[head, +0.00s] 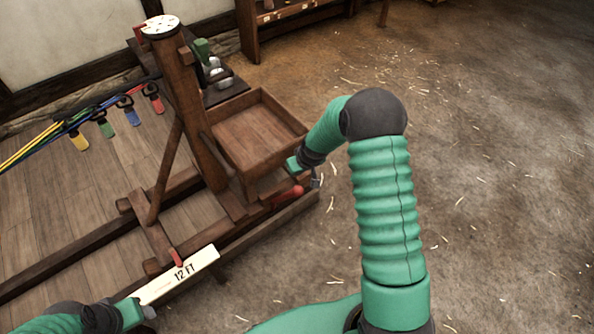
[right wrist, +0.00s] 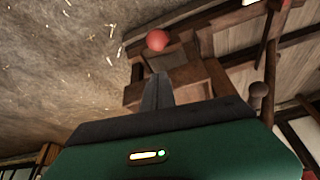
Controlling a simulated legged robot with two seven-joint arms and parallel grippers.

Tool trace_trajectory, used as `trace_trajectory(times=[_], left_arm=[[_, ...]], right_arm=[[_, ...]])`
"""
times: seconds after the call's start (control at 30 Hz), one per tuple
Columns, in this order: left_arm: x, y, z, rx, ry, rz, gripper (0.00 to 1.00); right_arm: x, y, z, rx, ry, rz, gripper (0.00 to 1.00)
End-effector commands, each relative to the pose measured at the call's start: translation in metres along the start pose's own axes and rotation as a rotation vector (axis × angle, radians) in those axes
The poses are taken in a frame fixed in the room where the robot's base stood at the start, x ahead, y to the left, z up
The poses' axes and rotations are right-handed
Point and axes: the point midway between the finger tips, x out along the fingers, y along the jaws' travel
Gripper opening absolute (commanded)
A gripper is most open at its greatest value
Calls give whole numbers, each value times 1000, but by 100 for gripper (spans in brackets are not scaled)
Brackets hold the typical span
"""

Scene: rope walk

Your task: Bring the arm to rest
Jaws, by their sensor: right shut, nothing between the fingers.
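My right arm rises from the bottom, bends at a dark elbow and reaches down-left beside the wooden tray. Its gripper (head: 316,180) is small and partly hidden in the head view. In the right wrist view the gripper's dark fingers (right wrist: 155,92) are together and empty. A red handle (head: 288,195) is close to the gripper at the stand's foot; a red rounded end (right wrist: 157,41) shows beyond the fingertips in the wrist view. My left gripper (head: 142,308) is at the bottom left, by the near end of a white "12 FT" board (head: 185,276); its fingers are unclear.
A wooden stand (head: 180,105) with a round white top (head: 160,27) holds an open, empty tray (head: 252,132). Coloured strands with yellow, green, blue and red tags (head: 152,99) run left. A dark shelf (head: 295,22) stands behind. The straw-strewn floor at right is clear.

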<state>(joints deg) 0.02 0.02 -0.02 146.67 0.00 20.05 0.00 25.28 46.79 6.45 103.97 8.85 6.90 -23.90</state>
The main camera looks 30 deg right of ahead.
Motion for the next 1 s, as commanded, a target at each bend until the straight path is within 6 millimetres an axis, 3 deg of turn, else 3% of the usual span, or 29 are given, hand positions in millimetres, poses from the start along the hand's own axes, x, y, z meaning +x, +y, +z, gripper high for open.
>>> trace_trajectory(times=[0.3, 0.37, 0.47, 0.57, 0.6, 0.73, 0.83, 1.0], left_arm=[[0, 0, 0, 1, 0, 0, 51], [-3, 0, -1, 1, 0, 0, 51], [-16, 0, -4, 1, 0, 0, 51], [-35, 0, -8, 0, 0, 0, 51], [-43, 0, -10, 0, 1, 0, 51], [-62, 0, -15, 0, 1, 0, 51], [-70, 0, -16, 0, 1, 0, 51], [-71, 0, -17, 0, 0, 0, 51]], right_arm=[[-2, -2, -1, -1, 1, 1, 0], [-10, -7, -2, -6, 0, 0, 0], [-51, -31, -1, -30, -18, -11, 0], [-120, -70, 16, -65, -55, -25, 0], [-149, -85, 29, -77, -73, -29, 0], [-226, -120, 80, -100, -127, -38, 0], [-259, -132, 113, -107, -157, -40, 0], [-270, -135, 132, -108, -175, -40, 0]])
